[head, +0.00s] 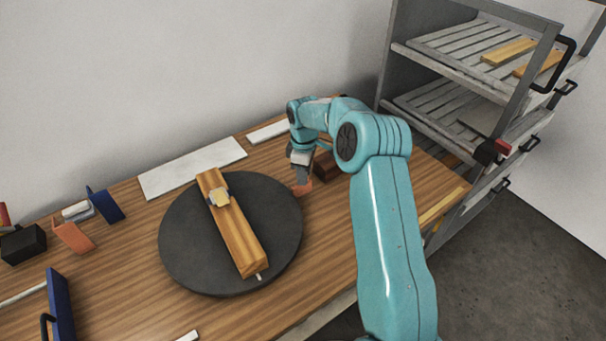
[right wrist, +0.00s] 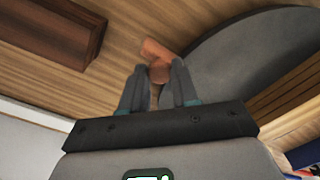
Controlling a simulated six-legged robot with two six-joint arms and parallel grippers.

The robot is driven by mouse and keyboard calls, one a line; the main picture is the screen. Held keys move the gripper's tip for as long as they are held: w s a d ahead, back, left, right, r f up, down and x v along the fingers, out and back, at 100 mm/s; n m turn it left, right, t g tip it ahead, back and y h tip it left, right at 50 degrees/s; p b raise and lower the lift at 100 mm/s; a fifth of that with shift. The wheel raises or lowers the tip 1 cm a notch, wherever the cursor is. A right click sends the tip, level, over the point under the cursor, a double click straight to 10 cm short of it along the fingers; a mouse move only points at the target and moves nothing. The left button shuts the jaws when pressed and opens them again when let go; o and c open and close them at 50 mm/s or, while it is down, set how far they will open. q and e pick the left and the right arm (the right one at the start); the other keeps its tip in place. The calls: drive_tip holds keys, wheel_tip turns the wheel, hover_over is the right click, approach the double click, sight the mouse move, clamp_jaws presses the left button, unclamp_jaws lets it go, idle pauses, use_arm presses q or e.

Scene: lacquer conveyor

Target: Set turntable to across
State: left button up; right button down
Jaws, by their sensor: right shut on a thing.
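The turntable (head: 185,245) is a dark grey round disc on the wooden bench, left of my right arm in the head view. A long wooden bar (head: 236,238) lies across it, running from the back left to the front right, with a pale yellow piece (head: 219,198) on top. My right gripper (head: 301,184) is at the disc's right rim, shut on a small orange-brown handle (right wrist: 155,50). In the right wrist view the handle sits between the fingertips (right wrist: 160,84), beside the disc (right wrist: 235,65). My left gripper is not in view.
A dark brown block (head: 326,166) lies close behind the right gripper. White slabs (head: 192,168) lie along the back. Blue and orange pieces (head: 73,236) and a black box (head: 22,245) stand at the left. A grey rack (head: 455,65) with slatted shelves stands at the right.

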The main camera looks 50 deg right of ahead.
drive_tip(key=shift+w+d+r+n+p, duration=0.15)
drive_tip(key=shift+w+n, duration=0.1)
drive_tip(key=shift+w, duration=0.25)
drive_tip(key=shift+w+d+f+n+p, duration=0.15)
drive_tip(key=shift+w+n, duration=0.1)
drive_tip(key=shift+w, duration=0.2)
drive_tip(key=shift+w+r, duration=0.1)
drive_tip(key=shift+r, duration=0.05)
drive_tip(key=c, duration=0.8)
unclamp_jaws()
drive_tip(key=shift+w+a, duration=0.1)
drive_tip(key=shift+c, duration=0.2)
wheel_tip(320, 180, up, 16)
